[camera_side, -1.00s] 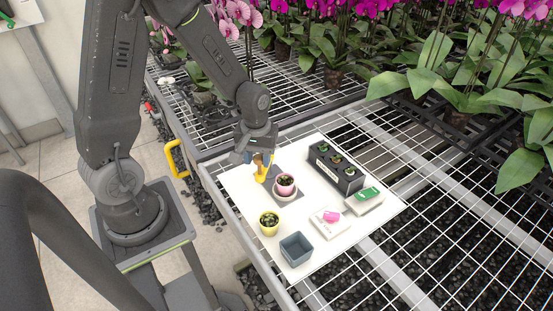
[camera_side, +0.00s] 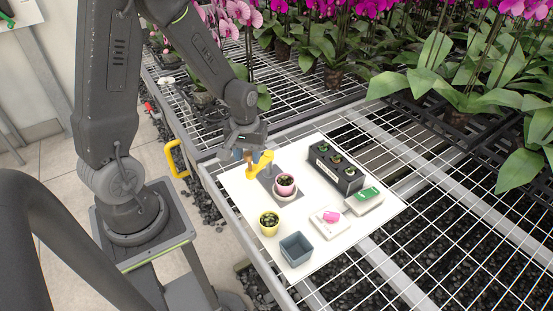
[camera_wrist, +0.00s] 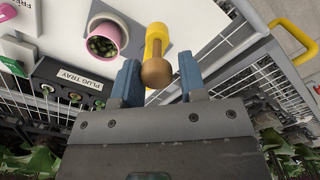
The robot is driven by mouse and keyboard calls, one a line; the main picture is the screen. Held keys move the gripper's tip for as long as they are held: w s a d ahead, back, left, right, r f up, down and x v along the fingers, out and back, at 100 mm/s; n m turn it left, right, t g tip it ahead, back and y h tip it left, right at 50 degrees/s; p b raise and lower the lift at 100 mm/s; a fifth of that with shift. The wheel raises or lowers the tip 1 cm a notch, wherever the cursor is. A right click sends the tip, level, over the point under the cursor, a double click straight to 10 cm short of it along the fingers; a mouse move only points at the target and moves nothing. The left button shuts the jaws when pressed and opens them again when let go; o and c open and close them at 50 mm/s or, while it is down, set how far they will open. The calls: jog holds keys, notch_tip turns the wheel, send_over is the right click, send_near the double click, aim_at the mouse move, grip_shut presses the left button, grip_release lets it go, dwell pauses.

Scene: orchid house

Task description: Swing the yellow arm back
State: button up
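The yellow arm (camera_side: 262,162) stands at the back-left end of a grey plate (camera_side: 290,197), beside a pink pot (camera_side: 286,186). In the wrist view the yellow arm (camera_wrist: 156,38) carries a brown round knob (camera_wrist: 157,73). The pink pot (camera_wrist: 105,38) is left of the arm in the wrist view.
A black plug tray (camera_side: 335,168) holds several seedlings. A green-topped box (camera_side: 363,201), a white box with a pink item (camera_side: 330,222), a yellow pot (camera_side: 269,222) and a blue-grey square container (camera_side: 296,249) share the white board. Orchids stand behind on wire benching.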

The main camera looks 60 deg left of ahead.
jog(key=shift+s+a, duration=0.3)
jog(key=shift+a, duration=0.55)
jog(key=shift+a, duration=0.4)
jog(key=shift+w+a, duration=0.1)
jog(key=shift+a, duration=0.1)
jog(key=shift+o, duration=0.3)
jog(key=o, duration=0.3)
